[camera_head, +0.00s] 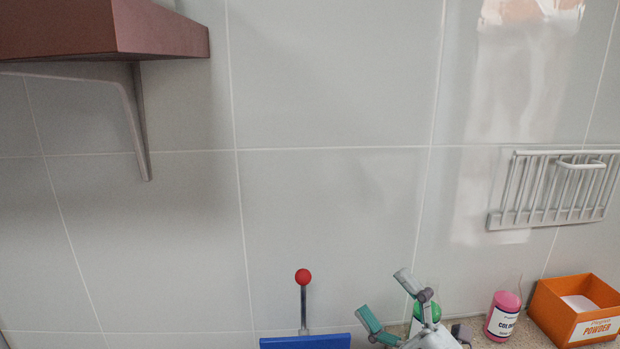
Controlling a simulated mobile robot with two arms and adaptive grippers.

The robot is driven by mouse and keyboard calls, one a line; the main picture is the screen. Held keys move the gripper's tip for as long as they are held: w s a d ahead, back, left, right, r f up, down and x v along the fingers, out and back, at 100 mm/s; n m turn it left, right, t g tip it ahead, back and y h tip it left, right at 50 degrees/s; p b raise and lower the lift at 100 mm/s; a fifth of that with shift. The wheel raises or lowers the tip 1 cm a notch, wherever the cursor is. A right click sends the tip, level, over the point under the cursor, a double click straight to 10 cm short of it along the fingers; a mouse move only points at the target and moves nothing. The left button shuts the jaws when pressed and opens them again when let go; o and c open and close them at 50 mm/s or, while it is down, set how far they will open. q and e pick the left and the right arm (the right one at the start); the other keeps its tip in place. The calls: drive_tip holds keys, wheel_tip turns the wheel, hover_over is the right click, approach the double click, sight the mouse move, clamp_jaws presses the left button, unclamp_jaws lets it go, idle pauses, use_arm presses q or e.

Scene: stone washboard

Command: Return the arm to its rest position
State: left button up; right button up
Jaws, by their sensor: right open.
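My right gripper (386,298) is at the bottom of the head view, right of the middle. Its two fingers are spread apart and nothing shows between them. One finger has a teal pad and points up to the left; the other stands higher, in front of a green object. The rest of my right arm is cut off by the lower edge of the picture. My left gripper is not in view.
A blue object (306,342) and a red-knobbed rod (303,277) are left of the gripper. The green object (431,313) is behind it. A pink bottle (503,317) and orange powder box (573,308) stand right. A wall rack (550,190) and brown shelf (100,30) are above.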

drive_tip(key=w+d+f+m+t+h, duration=0.1)
drive_tip(key=d+f+m+t+h, duration=0.2)
drive_tip(key=d+f+m+h, duration=0.65)
drive_tip(key=s+d+f+m+g+h, duration=0.1)
drive_tip(key=s+f+m+g+h, duration=0.1)
drive_tip(key=f+m, duration=0.1)
drive_tip(key=s+d+f+m+g+h, duration=0.1)
drive_tip(key=s+f+m+g+h, duration=0.1)
drive_tip(key=f, duration=0.3)
drive_tip(key=s+d+f+m+g+h, duration=0.1)
drive_tip(key=s+f+m+g+h, duration=0.1)
drive_tip(key=f+m+g+h, duration=0.1)
drive_tip(key=shift+s+d+f+m+g, duration=0.1)
drive_tip(key=shift+s+f+m+g, duration=0.25)
drive_tip(key=shift+f+m+g, duration=0.45)
drive_tip(key=s+a+f+m+g+y, duration=0.1)
drive_tip(key=s+a+f+g, duration=0.1)
drive_tip(key=s+f+g, duration=0.5)
drive_tip(key=s+a+f+m+g+y, duration=0.15)
drive_tip(key=s+f, duration=0.25)
drive_tip(key=s, duration=0.7)
wheel_tip(320, 180, down, 26)
drive_tip(key=s+g, duration=0.1)
drive_tip(key=g, duration=0.1)
drive_tip(key=s+d+f+n+g, duration=0.1)
drive_tip(key=s+d+f, duration=0.2)
drive_tip(key=s+f, duration=1.3)
drive_tip(key=shift+s+h, duration=0.3)
drive_tip(key=shift+h, duration=0.1)
